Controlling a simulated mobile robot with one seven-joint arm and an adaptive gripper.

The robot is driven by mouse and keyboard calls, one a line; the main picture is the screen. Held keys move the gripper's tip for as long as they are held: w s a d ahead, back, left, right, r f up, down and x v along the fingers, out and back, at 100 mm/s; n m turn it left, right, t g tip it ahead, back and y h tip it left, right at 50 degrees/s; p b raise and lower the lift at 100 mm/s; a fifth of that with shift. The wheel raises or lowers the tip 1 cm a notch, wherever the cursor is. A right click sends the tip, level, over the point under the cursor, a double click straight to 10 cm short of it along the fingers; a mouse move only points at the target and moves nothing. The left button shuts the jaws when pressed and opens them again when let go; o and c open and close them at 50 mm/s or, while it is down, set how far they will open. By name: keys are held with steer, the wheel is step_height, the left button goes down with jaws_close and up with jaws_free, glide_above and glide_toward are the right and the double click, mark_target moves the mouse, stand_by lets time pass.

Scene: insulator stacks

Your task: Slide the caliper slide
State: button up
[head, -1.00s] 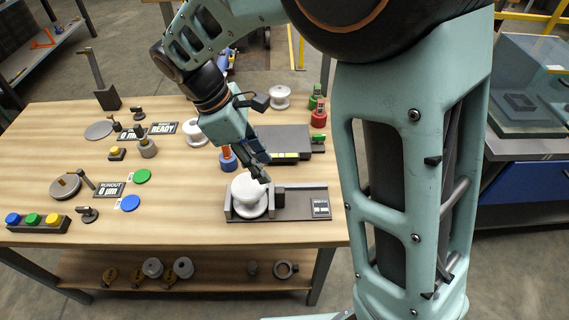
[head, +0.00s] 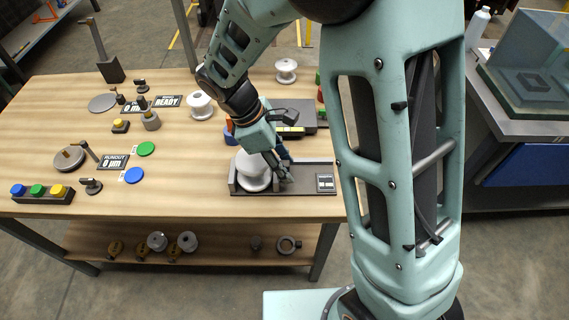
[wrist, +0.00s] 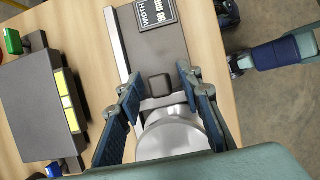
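The caliper is a dark grey plate (head: 305,185) with a raised back rail, at the front right of the wooden table. A white insulator (head: 254,171) sits on its left part; it also shows in the wrist view (wrist: 170,137). The caliper slide, a dark block (wrist: 159,84) with a pale jaw bar, lies beside the insulator; whether they touch is unclear. In the head view my gripper (head: 284,173) is low over the slide and mostly hides it. In the wrist view my gripper (wrist: 159,80) is open, its fingers apart on either side of the slide block.
A small display (head: 326,183) marked WIDTH sits at the plate's right end. Behind the caliper is a dark box (head: 300,117) with a yellow strip. Another white insulator (head: 200,106) stands behind left. Buttons and gauges fill the left table. The table's front edge is close.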

jaws_close()
steer(key=d+p, duration=0.1)
steer(key=d, duration=0.5)
steer(key=shift+s+d, duration=0.1)
steer(key=shift+d, duration=0.1)
jaws_free()
steer(key=shift+r, duration=0.1)
